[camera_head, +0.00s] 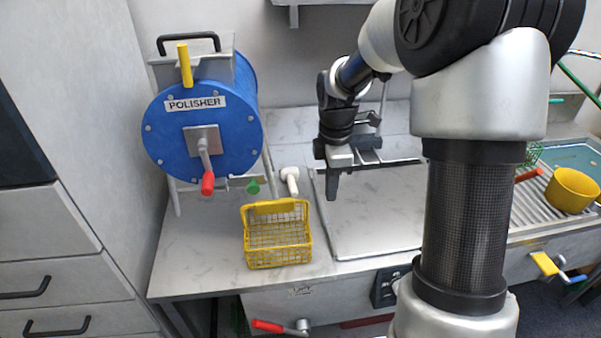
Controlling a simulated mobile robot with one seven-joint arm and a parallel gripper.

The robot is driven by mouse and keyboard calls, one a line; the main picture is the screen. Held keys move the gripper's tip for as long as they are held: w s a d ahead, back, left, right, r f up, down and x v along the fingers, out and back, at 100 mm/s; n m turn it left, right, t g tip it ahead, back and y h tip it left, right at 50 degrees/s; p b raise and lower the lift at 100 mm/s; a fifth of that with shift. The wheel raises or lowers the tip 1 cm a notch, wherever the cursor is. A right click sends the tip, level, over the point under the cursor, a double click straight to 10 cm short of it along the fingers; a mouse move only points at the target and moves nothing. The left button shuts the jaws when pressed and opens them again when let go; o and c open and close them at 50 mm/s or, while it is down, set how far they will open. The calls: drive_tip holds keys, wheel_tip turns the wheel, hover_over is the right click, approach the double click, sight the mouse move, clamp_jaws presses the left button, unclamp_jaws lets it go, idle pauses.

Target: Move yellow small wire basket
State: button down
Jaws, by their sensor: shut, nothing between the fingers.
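The yellow small wire basket (277,257) sits upright on the light marble-like counter, near its front edge and below the blue polisher. A solid yellow piece is at the top of its back side. My gripper (332,198) points down above the left part of a flat metal-rimmed plate, to the right of the basket and apart from it. Its fingers are together and hold nothing. My arm hides part of the counter to the right.
The blue polisher drum (203,135) with a red-handled crank stands at the back left. A white-handled item (290,180) lies behind the basket. A yellow bowl (571,190) rests on the ribbed surface at the far right. A red handle (268,326) sticks out below the counter.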

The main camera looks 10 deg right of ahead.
drive_tip(key=shift+n, duration=0.4)
drive_tip(key=f, duration=1.1)
drive_tip(key=shift+w+d+f+b, duration=0.2)
drive_tip(key=shift+w+b, duration=0.05)
drive_tip(key=shift+b, duration=0.05)
drive_tip(key=a, duration=0.3)
drive_tip(key=shift+f, duration=0.15)
drive_tip(key=shift+a, duration=0.5)
hover_over(289, 243)
drive_tip(key=shift+a, duration=0.2)
drive_tip(key=shift+d, duration=0.15)
